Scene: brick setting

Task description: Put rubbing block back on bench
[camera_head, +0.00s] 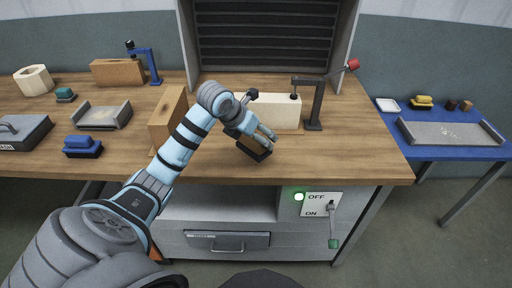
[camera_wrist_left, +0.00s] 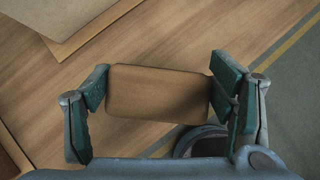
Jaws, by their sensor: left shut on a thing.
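My left gripper (camera_head: 256,136) reaches over the bench from the left and is shut on a block. The block (camera_head: 254,150) looks dark in the head view, low over or on the front part of the wooden bench top (camera_head: 340,162); I cannot tell whether it touches. In the left wrist view the same block (camera_wrist_left: 158,92) is brown with rounded corners, between the two green-padded fingers, with bench wood behind it. I take it to be the rubbing block. My right gripper is not in view.
A pale block (camera_head: 272,112) beside a red-knobbed lever clamp (camera_head: 315,105) stands just behind the gripper. A brown block (camera_head: 168,118) is left of it. A blue-topped block (camera_head: 82,146) and a grey tray (camera_head: 102,116) lie further left. A blue table (camera_head: 440,150) stands right.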

